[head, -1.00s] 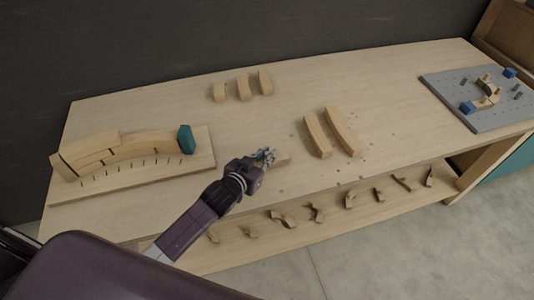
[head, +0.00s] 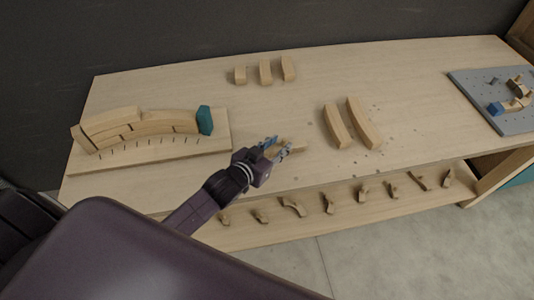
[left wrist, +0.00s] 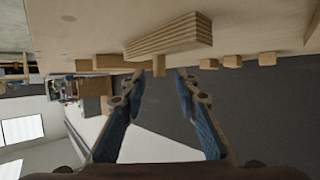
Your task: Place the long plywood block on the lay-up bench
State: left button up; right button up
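My right gripper is not in view.
A curved block assembly (head: 135,123) with a teal end piece (head: 205,120) sits on a board at left. Three short blocks (head: 265,71) stand at the back. A grey pegboard (head: 475,84) is at right. Several small pieces lie on the lower shelf (head: 300,225).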

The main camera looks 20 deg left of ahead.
pick_arm(q)
jog(key=b+v, duration=0.1)
jog(key=v, duration=0.7)
dwell(0.4)
